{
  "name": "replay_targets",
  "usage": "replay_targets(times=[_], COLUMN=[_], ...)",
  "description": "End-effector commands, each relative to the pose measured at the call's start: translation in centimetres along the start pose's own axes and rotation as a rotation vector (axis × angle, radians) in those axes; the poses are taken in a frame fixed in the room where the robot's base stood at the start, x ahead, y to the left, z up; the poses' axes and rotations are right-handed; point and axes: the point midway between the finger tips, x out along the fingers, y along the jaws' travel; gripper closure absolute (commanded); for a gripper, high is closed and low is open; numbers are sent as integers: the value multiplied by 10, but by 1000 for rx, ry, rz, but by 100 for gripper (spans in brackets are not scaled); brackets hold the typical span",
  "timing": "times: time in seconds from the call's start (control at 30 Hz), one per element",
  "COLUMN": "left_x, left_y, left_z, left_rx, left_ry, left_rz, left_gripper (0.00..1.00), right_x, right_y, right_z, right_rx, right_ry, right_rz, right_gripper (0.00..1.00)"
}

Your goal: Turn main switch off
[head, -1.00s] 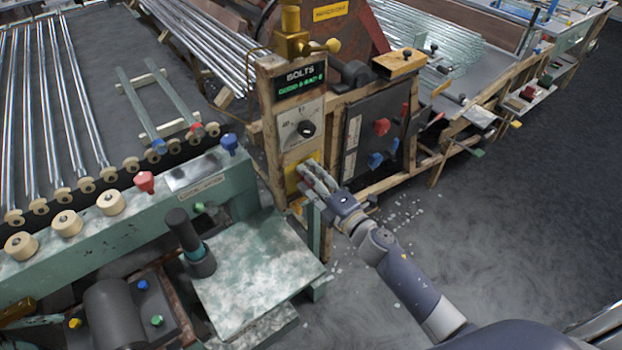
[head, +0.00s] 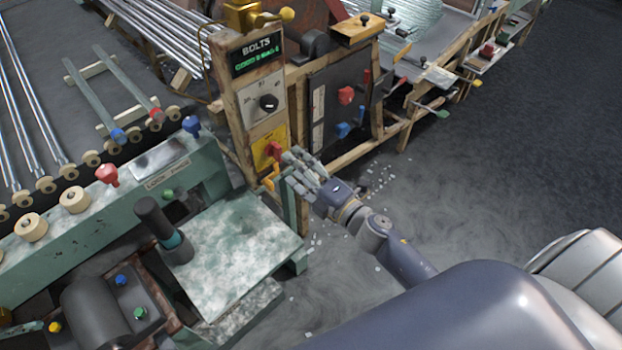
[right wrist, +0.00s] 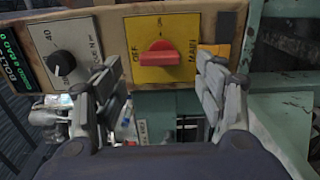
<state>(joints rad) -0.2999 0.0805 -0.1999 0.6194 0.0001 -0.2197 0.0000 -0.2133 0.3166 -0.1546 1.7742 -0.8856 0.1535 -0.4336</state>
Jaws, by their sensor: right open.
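The main switch is a red knob (head: 275,150) on a yellow plate (head: 262,157), low on the wooden post. In the right wrist view the red knob (right wrist: 160,54) lies lengthwise across the picture, with "OFF" to its left and "MAIN" to its right. I cannot tell which end is its pointer. My right gripper (head: 289,172) is open and empty, just right of and below the knob in the head view. In the right wrist view its fingers (right wrist: 159,75) stand apart on either side below the knob, not touching it. My left gripper is not in view.
A black dial (head: 268,102) sits on a white plate above the switch, under a "BOLTS" display (head: 256,54). A dark panel (head: 330,110) with red and blue knobs stands to the right. A green table (head: 225,240) is below left. Floor at right is clear.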

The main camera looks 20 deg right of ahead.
Motion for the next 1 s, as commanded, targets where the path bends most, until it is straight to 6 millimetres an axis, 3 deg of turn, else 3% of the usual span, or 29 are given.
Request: replay_targets(times=[0.1,0.33,1.0], left_x=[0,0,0], left_y=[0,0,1], left_z=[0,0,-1], left_rx=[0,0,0], left_ry=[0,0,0], left_rz=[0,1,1], left_gripper=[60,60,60], right_x=[-23,-50,-55], right_y=[-1,0,-2], right_z=[0,0,0], right_rx=[0,0,4], right_ry=[0,0,-1], right_rz=[-2,0,-3], right_gripper=[35,35,35])
